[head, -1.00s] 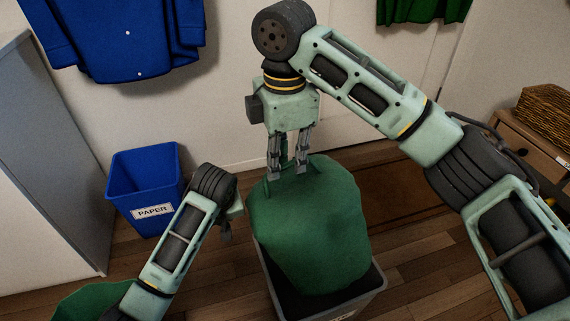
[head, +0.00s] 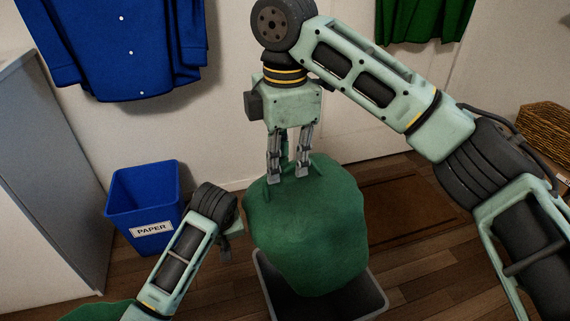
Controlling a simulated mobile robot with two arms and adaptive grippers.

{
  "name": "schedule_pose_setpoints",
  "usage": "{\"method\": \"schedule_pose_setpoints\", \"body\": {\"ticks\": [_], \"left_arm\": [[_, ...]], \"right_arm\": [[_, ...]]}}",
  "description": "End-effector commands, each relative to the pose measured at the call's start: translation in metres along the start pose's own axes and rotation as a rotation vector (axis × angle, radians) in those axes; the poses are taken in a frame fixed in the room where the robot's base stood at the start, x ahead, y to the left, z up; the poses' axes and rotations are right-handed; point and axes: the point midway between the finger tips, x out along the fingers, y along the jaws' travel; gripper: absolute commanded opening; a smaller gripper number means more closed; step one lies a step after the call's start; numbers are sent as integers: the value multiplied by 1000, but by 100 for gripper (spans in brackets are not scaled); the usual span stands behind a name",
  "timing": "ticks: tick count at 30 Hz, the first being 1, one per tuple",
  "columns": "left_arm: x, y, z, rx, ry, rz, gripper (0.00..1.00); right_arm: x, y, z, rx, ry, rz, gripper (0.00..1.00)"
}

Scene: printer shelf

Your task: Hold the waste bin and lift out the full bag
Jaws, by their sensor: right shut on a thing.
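The full green bag (head: 305,230) hangs upright below my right gripper (head: 288,178), which is shut on the bag's gathered top. The bag's lower end is over the opening of the dark grey waste bin (head: 378,300); I cannot tell whether it is clear of the rim. The bin's dark inside shows below the bag, and its lower part is out of frame. My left gripper (head: 226,244) is low, left of the bag and near the bin's left side. Its fingers are mostly hidden, so I cannot tell whether it is open or touches the bin.
A blue paper bin (head: 148,210) stands at the left by a grey cabinet (head: 45,170). A blue shirt (head: 115,45) and a green garment (head: 425,18) hang on the wall behind. A brown mat (head: 410,205) lies on the wooden floor. A wicker basket (head: 545,128) is at the right.

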Motion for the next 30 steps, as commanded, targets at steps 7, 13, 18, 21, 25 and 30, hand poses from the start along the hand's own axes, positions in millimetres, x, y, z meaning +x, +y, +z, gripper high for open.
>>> {"method": "schedule_pose_setpoints", "body": {"ticks": [7,13,18,21,25,30], "left_arm": [[0,0,0,0,0,0,0],[0,0,0,0,0,0,0],[0,0,0,0,0,0,0],[0,0,0,0,0,0,0],[0,0,0,0,0,0,0],[0,0,0,0,0,0,0]], "right_arm": [[-14,0,0,0,-2,3,0],[-25,0,0,-1,-1,3,0],[-34,0,0,0,-2,3,0],[-39,0,0,0,-2,4,0],[-46,0,0,1,-2,3,0],[-55,0,0,0,-2,4,0]]}}
